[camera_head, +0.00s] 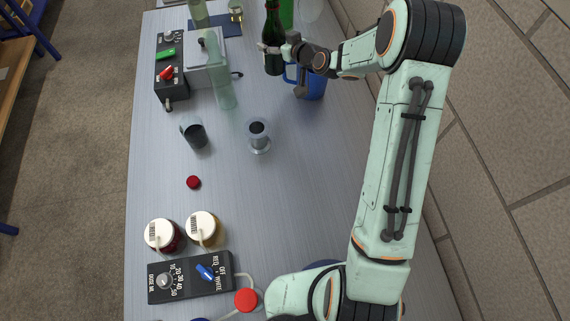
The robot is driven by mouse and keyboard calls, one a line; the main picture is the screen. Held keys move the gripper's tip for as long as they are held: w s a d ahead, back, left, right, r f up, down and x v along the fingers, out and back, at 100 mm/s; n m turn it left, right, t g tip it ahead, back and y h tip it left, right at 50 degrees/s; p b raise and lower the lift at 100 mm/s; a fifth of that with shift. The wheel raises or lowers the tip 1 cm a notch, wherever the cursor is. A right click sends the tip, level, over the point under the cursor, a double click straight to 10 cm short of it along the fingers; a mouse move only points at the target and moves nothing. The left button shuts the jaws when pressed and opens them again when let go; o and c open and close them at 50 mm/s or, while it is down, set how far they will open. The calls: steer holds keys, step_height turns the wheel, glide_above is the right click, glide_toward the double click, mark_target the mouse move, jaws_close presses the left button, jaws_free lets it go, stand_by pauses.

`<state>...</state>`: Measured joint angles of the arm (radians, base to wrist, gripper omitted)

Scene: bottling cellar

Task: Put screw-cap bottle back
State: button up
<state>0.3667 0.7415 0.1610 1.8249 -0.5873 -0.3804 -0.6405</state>
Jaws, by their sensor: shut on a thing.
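My gripper (274,47) is at the top of the view, shut around a dark green bottle (273,62). The bottle looks upright, and its top end reaches the upper edge of the picture. Whether its base touches the table or hangs just above it, I cannot tell. A blue jug (313,86) stands just right of the bottle, partly behind my gripper. A small red cap (193,182) lies on the table nearer to me.
A pale clear bottle (222,92) stands by a grey device (202,75) and a black control box (170,66). Two dark-mouthed vessels (194,134) (258,137) stand mid-table. White-lidded jars (163,234) (203,227) and another control box (190,277) are nearer. The centre right table (310,180) is clear.

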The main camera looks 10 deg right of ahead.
mark_target(279, 33)
step_height(279, 33, up, 3)
steer(key=shift+r, duration=0.1)
steer(key=shift+s, duration=0.2)
steer(key=s+a+n+g+y, duration=0.2)
steer(key=s+n+g+y, duration=0.25)
steer(key=s, duration=0.85)
steer(key=s+a+n+g+y, duration=0.1)
steer(key=s+n+g+y, duration=0.4)
steer(key=s, duration=0.8)
steer(key=shift+n+t+h, duration=0.25)
steer(key=shift+n+h, duration=0.2)
steer(key=shift+h, duration=0.4)
steer(key=f, duration=1.5)
steer(key=shift+w, duration=0.3)
steer(key=shift+f, duration=0.15)
steer(key=o, duration=1.2)
